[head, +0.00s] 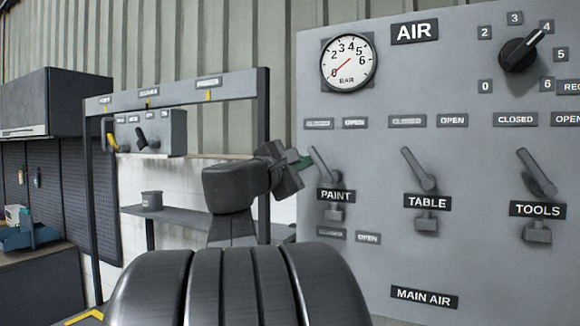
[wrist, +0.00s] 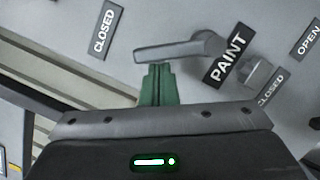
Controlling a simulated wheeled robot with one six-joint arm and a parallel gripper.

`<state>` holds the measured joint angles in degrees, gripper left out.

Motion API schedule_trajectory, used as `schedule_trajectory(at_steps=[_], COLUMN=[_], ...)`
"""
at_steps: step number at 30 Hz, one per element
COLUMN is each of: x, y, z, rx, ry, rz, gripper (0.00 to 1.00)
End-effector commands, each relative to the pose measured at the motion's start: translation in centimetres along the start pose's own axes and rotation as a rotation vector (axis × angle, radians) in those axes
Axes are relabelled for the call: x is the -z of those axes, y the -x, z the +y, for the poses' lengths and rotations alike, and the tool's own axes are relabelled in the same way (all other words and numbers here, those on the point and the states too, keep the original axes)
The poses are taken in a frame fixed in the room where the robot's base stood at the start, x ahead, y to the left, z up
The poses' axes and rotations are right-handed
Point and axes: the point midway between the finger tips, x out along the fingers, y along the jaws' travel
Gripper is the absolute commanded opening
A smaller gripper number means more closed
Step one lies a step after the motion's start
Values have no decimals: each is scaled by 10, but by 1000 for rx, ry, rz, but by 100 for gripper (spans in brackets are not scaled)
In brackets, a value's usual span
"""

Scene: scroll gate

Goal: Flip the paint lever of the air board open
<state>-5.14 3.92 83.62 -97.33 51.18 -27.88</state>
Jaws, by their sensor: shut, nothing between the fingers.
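The grey air board (head: 450,270) fills the right of the head view. Its paint lever (head: 319,162) is the leftmost of three levers, above the PAINT label (head: 336,196), and leans up and left toward the CLOSED label (head: 319,123); the OPEN label (head: 355,123) is to its right. My gripper (head: 305,162) is shut and empty, its green fingertips at the lever's left side. In the wrist view the shut fingertips (wrist: 158,70) sit right beside the free end of the paint lever (wrist: 178,50). I cannot tell whether they touch.
The table lever (head: 418,168) and tools lever (head: 537,172) stand to the right, both leaning left. A gauge (head: 348,62) and a dial knob (head: 520,52) are above. Left of the board is a dark frame (head: 263,140) with a small panel (head: 165,132) and a shelf (head: 175,214).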

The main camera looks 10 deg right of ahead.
Motion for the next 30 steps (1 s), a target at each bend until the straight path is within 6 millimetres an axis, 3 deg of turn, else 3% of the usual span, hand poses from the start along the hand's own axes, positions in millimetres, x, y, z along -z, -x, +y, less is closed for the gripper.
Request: schedule_trajectory(at_steps=[17, 30], x=[-7, -26], y=[-1, -6], z=[3, 6], rx=[26, 105], ry=[-114, -427], rz=[-2, -2], gripper=[0, 0])
